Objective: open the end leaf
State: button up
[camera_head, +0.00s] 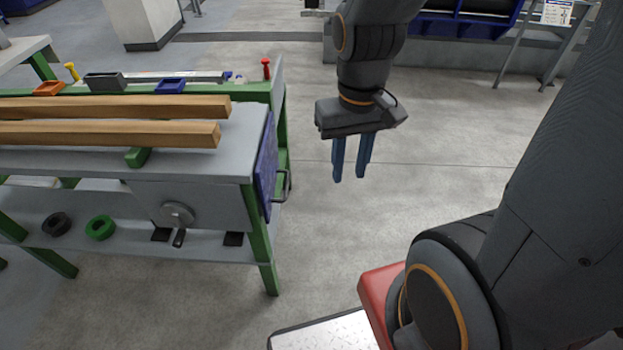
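The end leaf (266,166) is a dark blue panel hanging down at the right end of the grey-topped, green-framed runout table (240,147). A dark bar handle (284,187) stands out from its outer face. My gripper (350,178) points downward in free air to the right of the leaf, apart from the handle. Its two blue fingers are spread with a gap between them and hold nothing. The leaf's outer face shows only at a steep angle.
Two wooden beams (110,134) lie along the table top, ending short of its right edge. A red peg (266,69) and small bins, one blue (171,87), line the back. The lower shelf holds a green ring (100,228). The floor (430,175) right of the table is clear.

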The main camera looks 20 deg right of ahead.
aim_at(267, 170)
jog(key=z, duration=0.7)
jog(key=k, duration=0.95)
jog(key=u, duration=0.15)
